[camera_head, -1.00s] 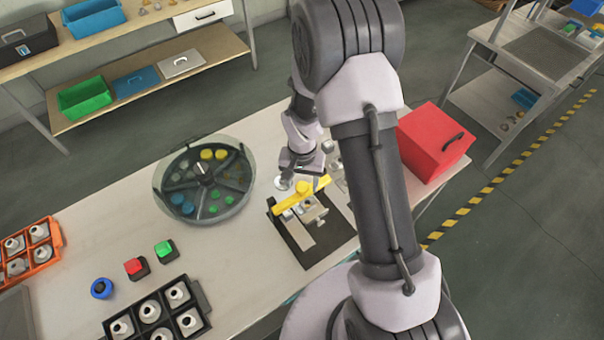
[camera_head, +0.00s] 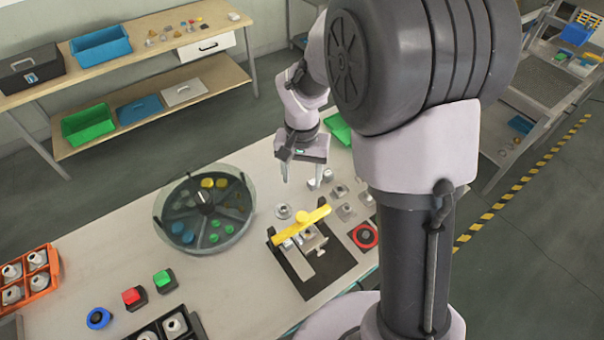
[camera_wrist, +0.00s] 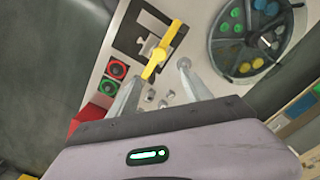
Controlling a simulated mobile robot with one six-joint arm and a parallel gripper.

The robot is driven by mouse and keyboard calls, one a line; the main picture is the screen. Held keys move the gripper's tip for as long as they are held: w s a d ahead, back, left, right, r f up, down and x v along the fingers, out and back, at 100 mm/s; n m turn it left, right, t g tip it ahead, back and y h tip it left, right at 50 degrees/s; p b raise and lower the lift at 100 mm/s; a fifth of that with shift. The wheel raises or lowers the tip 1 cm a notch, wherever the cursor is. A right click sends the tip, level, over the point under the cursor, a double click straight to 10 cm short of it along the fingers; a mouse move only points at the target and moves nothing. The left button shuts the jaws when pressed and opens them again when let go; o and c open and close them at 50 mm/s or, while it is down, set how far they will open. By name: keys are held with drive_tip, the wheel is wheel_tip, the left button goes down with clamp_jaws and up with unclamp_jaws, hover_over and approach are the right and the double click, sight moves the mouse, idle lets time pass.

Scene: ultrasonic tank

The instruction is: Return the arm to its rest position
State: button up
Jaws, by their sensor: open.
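My gripper (camera_head: 303,172) is open and empty in the air above the table (camera_head: 100,240), a little behind the yellow-handled clamp fixture (camera_head: 302,223). In the wrist view its two fingers (camera_wrist: 157,88) are spread apart with nothing between them. The yellow handle (camera_wrist: 165,48) shows beyond the fingertips in that view, apart from them. My arm stands raised at the right of the head view and hides part of the table's right side.
A round divided tray (camera_head: 160,215) with coloured pieces sits left of the fixture. Red (camera_head: 132,297) and green (camera_head: 163,280) buttons stand front left. The red box (camera_wrist: 86,123) shows in the wrist view.

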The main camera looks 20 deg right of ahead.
drive_tip(key=s+a+f+t+b, duration=0.1)
drive_tip(key=s+f+t+b, duration=0.1)
drive_tip(key=s+b, duration=0.4)
drive_tip(key=s+a+f+t+y+b, duration=0.1)
drive_tip(key=s+f+b, duration=0.4)
drive_tip(key=b, duration=0.8)
drive_tip(key=s+a+f+n+t+y+b, duration=0.1)
drive_tip(key=s+f+b, duration=0.3)
drive_tip(key=s+b, duration=0.4)
drive_tip(key=shift+a+t+b, duration=0.45)
drive_tip(key=shift+t+b, duration=0.2)
drive_tip(key=shift+t, duration=0.25)
drive_tip(key=shift+s+f, duration=0.1)
